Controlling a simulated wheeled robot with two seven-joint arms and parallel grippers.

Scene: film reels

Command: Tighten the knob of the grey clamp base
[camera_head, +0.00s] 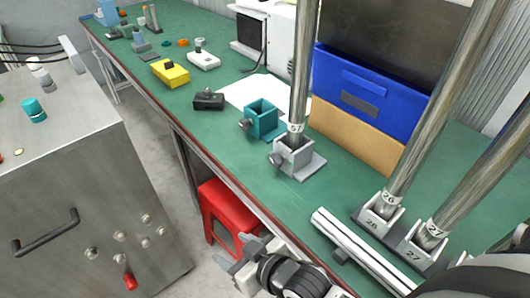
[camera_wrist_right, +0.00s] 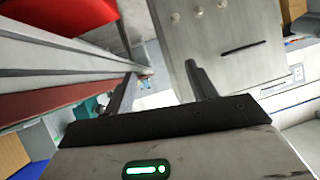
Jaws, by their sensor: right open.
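The grey clamp base (camera_head: 314,165) stands on the green bench top in the middle of the head view. Its grey knob (camera_head: 276,159) sticks out on its left side. A steel pole (camera_head: 303,70) marked 67 stands upright in its socket; whether it is clamped tight cannot be seen. My right gripper (camera_head: 232,261) is low in the head view, off the bench's front edge, nearer to me than the knob and apart from it. In the right wrist view its two fingers (camera_wrist_right: 160,85) are spread with nothing between them. My left gripper does not show.
A teal clamp base (camera_head: 262,119) stands just behind the grey one. Poles 26 and 27 stand in holders (camera_head: 378,219) at right, with a white rail (camera_head: 360,250) before them. A blue box (camera_head: 355,90) is behind; a red stool (camera_head: 228,212) is under the bench edge.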

